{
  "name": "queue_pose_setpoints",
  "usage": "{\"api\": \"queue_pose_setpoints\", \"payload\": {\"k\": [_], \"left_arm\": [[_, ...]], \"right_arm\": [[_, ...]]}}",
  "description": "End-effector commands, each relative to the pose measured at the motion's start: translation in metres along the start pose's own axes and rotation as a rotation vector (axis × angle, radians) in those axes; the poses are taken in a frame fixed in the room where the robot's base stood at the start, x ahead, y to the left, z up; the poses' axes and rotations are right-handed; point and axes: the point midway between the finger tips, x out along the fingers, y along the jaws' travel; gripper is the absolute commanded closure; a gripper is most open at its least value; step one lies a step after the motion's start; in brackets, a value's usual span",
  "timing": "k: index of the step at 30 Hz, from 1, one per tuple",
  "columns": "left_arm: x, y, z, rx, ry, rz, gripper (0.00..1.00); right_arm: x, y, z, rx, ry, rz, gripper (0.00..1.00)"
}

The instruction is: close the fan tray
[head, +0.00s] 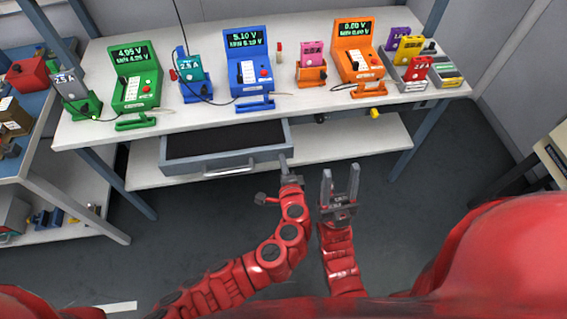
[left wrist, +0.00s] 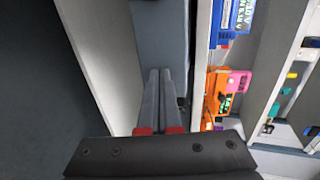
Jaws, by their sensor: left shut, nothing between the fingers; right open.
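The fan tray, a grey drawer with a dark inside (head: 186,164), hangs under the white bench and stands pulled out. Its light bar handle (head: 230,171) is on the front. My left gripper (head: 284,161) is shut and empty, its tips at the right end of the tray's front; contact cannot be told. In the left wrist view, the shut fingers (left wrist: 161,75) point at a grey-blue panel (left wrist: 160,35), probably part of the tray. My right gripper (head: 341,172) is open and empty, to the right of the left one, in front of the bench.
The white bench (head: 200,118) carries green, blue and orange testers (head: 357,53) and small coloured blocks. A lower shelf (head: 350,146) runs below. A blue side table (head: 38,150) stands at left. The floor (head: 440,165) right of my right gripper is clear.

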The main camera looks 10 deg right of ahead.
Motion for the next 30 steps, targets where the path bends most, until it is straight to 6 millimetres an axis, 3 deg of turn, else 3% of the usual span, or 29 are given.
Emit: {"api": "queue_pose_setpoints", "payload": {"k": [4, 7, 18, 24, 30], "left_arm": [[0.003, -0.001, 0.000, -0.001, -0.001, 0.000, 1.00], [0.016, -0.004, -0.001, -0.003, -0.001, -0.001, 1.00], [0.108, -0.032, 0.000, -0.003, -0.003, -0.002, 1.00], [0.125, -0.039, 0.001, 0.000, -0.001, 0.000, 1.00], [0.125, -0.042, 0.001, 0.001, -0.001, -0.004, 1.00]], "right_arm": [[-0.001, 0.000, 0.000, 0.000, 0.000, 0.000, 0.50], [-0.005, 0.000, 0.001, 0.000, 0.000, 0.000, 0.50], [-0.028, -0.001, 0.005, 0.000, 0.000, 0.000, 0.50], [-0.031, -0.002, 0.005, 0.000, 0.000, 0.000, 0.50], [-0.031, -0.002, 0.005, 0.000, 0.000, 0.000, 0.50]]}}
